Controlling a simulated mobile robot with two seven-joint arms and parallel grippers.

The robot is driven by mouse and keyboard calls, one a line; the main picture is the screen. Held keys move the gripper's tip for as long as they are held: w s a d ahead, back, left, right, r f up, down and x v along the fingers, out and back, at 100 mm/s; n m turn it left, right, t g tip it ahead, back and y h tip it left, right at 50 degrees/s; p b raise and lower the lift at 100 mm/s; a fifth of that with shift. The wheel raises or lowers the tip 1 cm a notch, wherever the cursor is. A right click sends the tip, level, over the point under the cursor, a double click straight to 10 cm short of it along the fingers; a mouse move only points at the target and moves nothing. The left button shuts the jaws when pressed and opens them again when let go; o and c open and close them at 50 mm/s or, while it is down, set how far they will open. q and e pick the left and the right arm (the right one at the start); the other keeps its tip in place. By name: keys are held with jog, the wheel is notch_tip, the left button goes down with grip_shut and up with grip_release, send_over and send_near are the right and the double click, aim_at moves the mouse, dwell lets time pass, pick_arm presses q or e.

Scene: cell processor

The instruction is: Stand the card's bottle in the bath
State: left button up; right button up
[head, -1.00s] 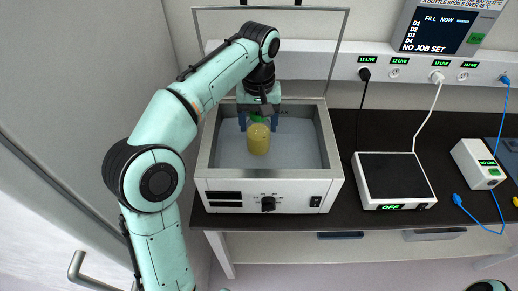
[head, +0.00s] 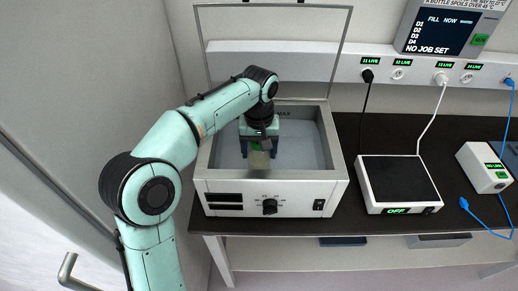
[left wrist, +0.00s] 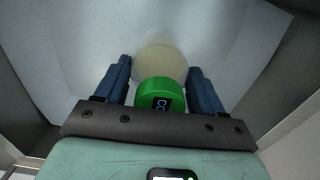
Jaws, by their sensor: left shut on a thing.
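The bottle (head: 259,161) is pale yellow with a green cap (left wrist: 160,95). It is inside the bath (head: 329,178), an open metal basin in a white housing. My left gripper (head: 259,148) reaches down into the bath and is shut on the bottle, with one blue finger on each side in the left wrist view (left wrist: 159,68). The bottle looks upright and dulled, as if seen through water. I cannot tell whether its base touches the bath floor. The cap carries a small dark label with blue marks. My right gripper is out of view.
The bath's front has a dark knob (head: 270,206) and a switch. A raised clear lid (head: 275,8) stands behind it. A black-topped plate marked OFF (head: 398,182) and a small white box (head: 483,167) stand to the right. The screen (head: 443,30) reads NO JOB SET.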

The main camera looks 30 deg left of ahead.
pick_arm(q)
jog(key=shift+f, duration=0.2)
jog(key=o, duration=1.5)
jog(key=shift+s, duration=0.15)
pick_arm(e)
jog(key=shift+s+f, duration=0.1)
pick_arm(q)
jog(key=shift+r, duration=0.1)
notch_tip(320, 180, up, 12)
jog(key=p, duration=0.3)
jog(key=shift+r, duration=0.15)
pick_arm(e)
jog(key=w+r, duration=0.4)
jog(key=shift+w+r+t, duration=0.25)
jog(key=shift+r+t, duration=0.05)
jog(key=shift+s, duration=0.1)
